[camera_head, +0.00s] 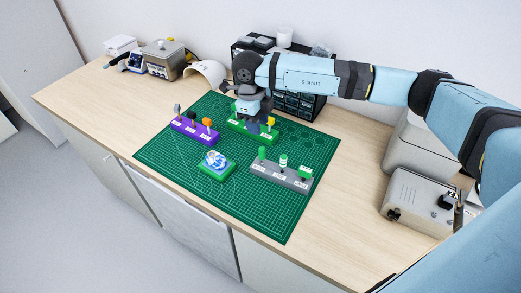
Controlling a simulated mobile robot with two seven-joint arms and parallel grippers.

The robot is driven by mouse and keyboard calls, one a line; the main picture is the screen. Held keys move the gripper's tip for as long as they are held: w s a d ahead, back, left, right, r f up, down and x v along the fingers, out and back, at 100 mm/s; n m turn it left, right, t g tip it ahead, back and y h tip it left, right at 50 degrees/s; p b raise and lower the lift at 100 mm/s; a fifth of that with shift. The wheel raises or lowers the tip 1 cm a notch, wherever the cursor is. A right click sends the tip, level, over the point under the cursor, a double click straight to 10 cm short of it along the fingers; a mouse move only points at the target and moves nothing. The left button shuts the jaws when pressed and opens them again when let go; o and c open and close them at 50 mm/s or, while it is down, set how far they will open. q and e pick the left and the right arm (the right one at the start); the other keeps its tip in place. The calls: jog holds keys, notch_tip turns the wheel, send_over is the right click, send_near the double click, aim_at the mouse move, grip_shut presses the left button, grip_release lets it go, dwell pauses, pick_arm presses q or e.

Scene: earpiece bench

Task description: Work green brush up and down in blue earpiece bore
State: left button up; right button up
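The blue earpiece (215,158) sits on a small green base (217,175) near the middle of the cutting mat. Several green-topped pieces stand in the grey rack (278,177) at the right, one of them banded green and white (283,160). Which piece is the green brush is too small to tell. My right gripper (252,118) points down over the green rack (243,132) at the back, behind the earpiece and apart from it. Its fingers are too small and dark to tell whether they are open or hold anything. My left gripper is not in view.
The green mat (165,158) covers the middle of the bench. A purple rack (194,134) with several tools stands at its left. A dark drawer unit (297,104) is behind my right arm. Grey equipment (420,200) stands at the right. The front mat is clear.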

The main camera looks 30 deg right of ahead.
aim_at(261, 147)
jog(key=f+b, duration=0.1)
jog(key=f, duration=0.2)
jog(key=f+b, duration=0.1)
jog(key=f, duration=0.1)
jog(key=s+f+b, duration=0.1)
jog(key=f+b, duration=0.1)
jog(key=f, duration=0.1)
jog(key=shift+d+f, duration=0.25)
jog(key=shift+f, duration=0.1)
jog(key=shift+f+b, duration=0.5)
jog(key=shift+f, duration=0.05)
jog(key=shift+s, duration=0.1)
jog(key=shift+c, duration=0.3)
grip_shut()
jog(key=shift+r+p, duration=0.7)
jog(key=shift+r, duration=0.9)
jog(key=shift+r+p, duration=1.15)
jog(key=shift+r, duration=1.3)
